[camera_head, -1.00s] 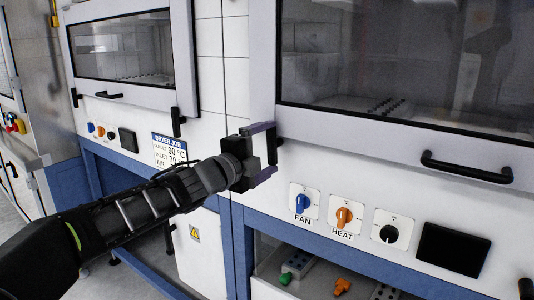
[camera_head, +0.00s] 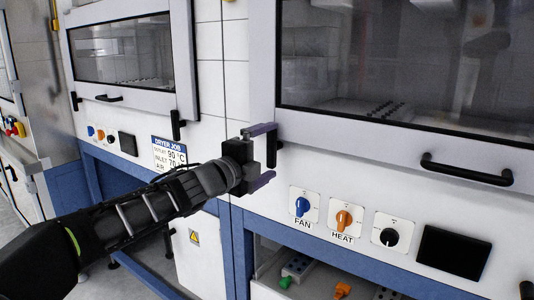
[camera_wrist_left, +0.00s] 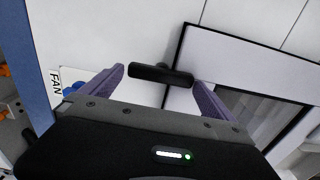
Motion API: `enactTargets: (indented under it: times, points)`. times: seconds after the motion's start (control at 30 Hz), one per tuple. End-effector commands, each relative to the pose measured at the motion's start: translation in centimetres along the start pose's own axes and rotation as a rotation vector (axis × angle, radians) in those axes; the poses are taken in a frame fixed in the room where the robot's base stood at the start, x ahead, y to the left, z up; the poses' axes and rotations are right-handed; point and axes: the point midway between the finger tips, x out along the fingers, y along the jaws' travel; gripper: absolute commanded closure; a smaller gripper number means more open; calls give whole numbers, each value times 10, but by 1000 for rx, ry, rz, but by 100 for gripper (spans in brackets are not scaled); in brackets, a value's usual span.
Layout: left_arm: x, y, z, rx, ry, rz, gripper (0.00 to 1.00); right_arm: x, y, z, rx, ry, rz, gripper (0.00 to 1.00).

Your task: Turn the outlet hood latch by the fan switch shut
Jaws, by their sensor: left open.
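The outlet hood latch (camera_head: 273,148) is a short black bar at the lower left corner of the large hood (camera_head: 360,138). It hangs upright in the head view, up and left of the blue fan switch (camera_head: 302,206). My left gripper (camera_head: 269,154) is open at the latch, one purple finger near its top and one below it. In the left wrist view the latch (camera_wrist_left: 160,74) lies crosswise between the two spread fingertips (camera_wrist_left: 158,77). Contact with either finger cannot be told. My right gripper is not in view.
An orange heat switch (camera_head: 343,218), a black knob (camera_head: 389,236) and a dark panel (camera_head: 454,252) sit right of the fan switch. The hood's black handle (camera_head: 466,170) is further right. A second hood (camera_head: 150,98) with its own latch (camera_head: 176,125) stands left.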

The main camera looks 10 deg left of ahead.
Motion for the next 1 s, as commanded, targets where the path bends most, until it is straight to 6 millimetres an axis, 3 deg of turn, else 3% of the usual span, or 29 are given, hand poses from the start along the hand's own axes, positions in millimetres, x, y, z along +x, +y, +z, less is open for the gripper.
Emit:
enactTargets:
  times: [0.17,0.6,1.0]
  points:
    - [-8,-1,1,0,-2,-1,0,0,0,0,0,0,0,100]
    - [-72,-1,1,1,-2,-1,0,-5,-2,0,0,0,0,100]
    - [-78,0,0,1,0,0,0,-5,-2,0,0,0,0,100]
